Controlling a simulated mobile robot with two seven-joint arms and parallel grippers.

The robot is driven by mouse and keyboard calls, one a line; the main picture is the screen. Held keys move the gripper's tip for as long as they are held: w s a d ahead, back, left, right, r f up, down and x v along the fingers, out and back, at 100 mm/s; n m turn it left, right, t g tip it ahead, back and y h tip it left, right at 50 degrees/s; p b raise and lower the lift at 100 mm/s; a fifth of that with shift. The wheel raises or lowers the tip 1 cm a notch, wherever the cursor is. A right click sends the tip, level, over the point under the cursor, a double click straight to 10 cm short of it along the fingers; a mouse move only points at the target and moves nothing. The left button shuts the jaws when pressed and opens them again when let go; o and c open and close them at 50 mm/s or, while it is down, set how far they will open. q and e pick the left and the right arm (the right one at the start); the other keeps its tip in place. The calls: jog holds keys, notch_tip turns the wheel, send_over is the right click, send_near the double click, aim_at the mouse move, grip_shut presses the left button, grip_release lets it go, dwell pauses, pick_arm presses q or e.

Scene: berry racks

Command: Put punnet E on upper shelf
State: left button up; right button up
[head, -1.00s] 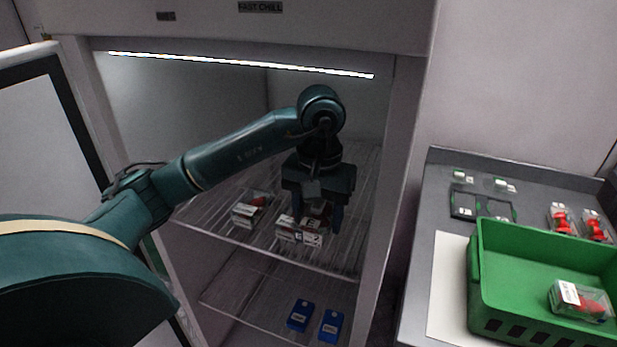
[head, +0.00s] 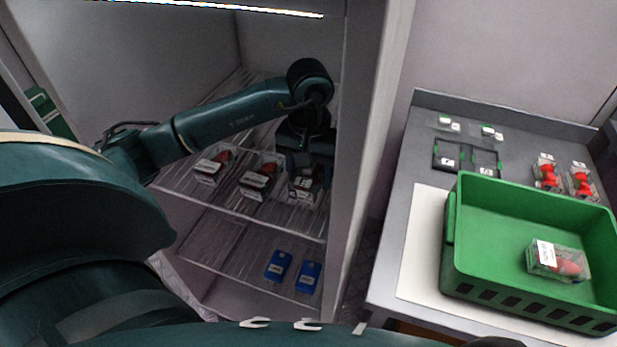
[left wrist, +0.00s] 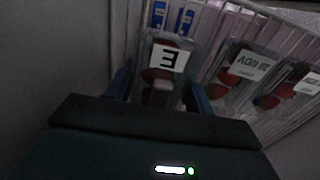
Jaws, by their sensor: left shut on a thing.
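Punnet E (left wrist: 168,62), a clear box of red berries with a white label marked E, is between the fingers of my left gripper (left wrist: 160,90) in the left wrist view. In the head view, my left gripper (head: 304,170) points down inside the cabinet, shut on punnet E (head: 303,190). The punnet is at the right of the upper wire shelf (head: 225,200), at about shelf level. I cannot tell whether its base touches the wires. The gripper hides its top and back. My right gripper is not in view.
Two other punnets, one (head: 213,167) at the left and one (head: 260,177) nearer, stand on the upper shelf. Blue boxes (head: 278,265) lie on the lower shelf. The cabinet's right wall (head: 355,150) is close beside my gripper. A green crate (head: 455,250) stands on the table outside.

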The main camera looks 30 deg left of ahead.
pick_arm(q)
jog(key=shift+f, duration=1.25)
jog(key=shift+f, duration=0.2)
jog(key=o, duration=1)
jog(key=shift+r, duration=0.1)
jog(key=shift+r, duration=0.15)
notch_tip(320, 180, up, 12)
